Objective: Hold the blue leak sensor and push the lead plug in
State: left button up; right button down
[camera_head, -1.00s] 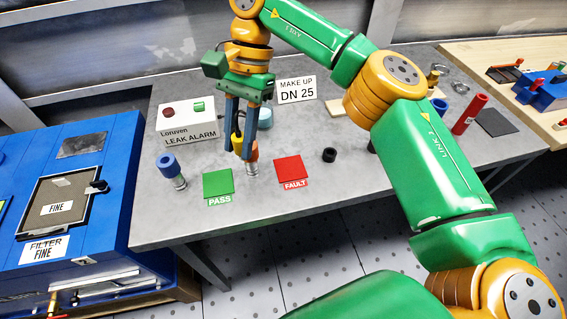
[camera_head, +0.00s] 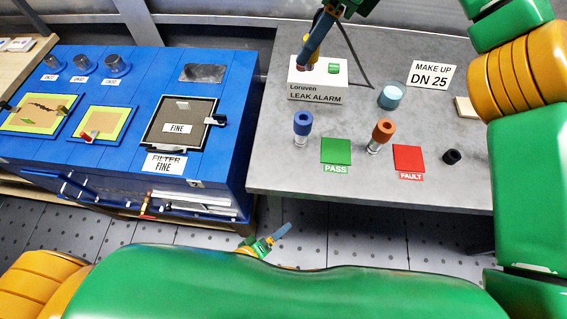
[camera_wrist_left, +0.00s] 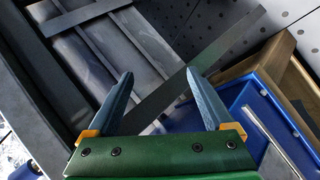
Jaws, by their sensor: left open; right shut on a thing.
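The blue leak sensor (camera_head: 302,125) stands upright on the grey table, left of the green PASS square. My right gripper (camera_head: 308,55) is over the back left of the white leak alarm box (camera_head: 318,92), in front of its red button. It is shut on a small yellow part, seemingly the lead plug (camera_head: 310,44), mostly hidden by the finger. A dark lead (camera_head: 357,62) runs down to the table behind the box. My left gripper (camera_head: 277,238) is open and empty, low in front of the table; its spread fingers show in the left wrist view (camera_wrist_left: 165,98).
An orange sensor (camera_head: 382,132) stands between the PASS square (camera_head: 336,150) and the FAULT square (camera_head: 408,158). A glass jar (camera_head: 391,95), a black ring (camera_head: 452,157) and a DN 25 sign (camera_head: 431,75) are to the right. A blue filter cabinet (camera_head: 225,110) stands left of the table.

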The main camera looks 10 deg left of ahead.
pick_arm(q)
jog(key=w+d+r+n+t+h, duration=0.1)
jog(key=d+r+n, duration=0.1)
jog(key=r+n, duration=0.2)
jog(key=d+r+n+t+h, duration=0.1)
jog(key=d+r+n+t, duration=0.1)
jog(key=r, duration=0.5)
jog(key=w+d+r+n+t+h, duration=0.1)
jog(key=d+r+n, duration=0.3)
jog(key=r+n, duration=0.2)
jog(key=shift+w+r+n+t, duration=0.15)
jog(key=shift+w+n+t, duration=0.2)
jog(key=shift+n+t, duration=0.05)
jog(key=n+t+y, duration=0.4)
jog(key=n+t, duration=0.1)
jog(key=n, duration=0.7)
send_near(299, 133)
jog(key=shift+n, duration=0.3)
jog(key=x, duration=1.1)
jog(key=shift+w+d, duration=0.1)
jog(key=shift+w, duration=0.2)
jog(key=shift+c, duration=0.3)
pick_arm(e)
jog(key=shift+s, duration=0.1)
pick_arm(q)
grip_shut()
jog(key=c, duration=0.6)
grip_release()
jog(key=shift+c, duration=0.2)
grip_shut()
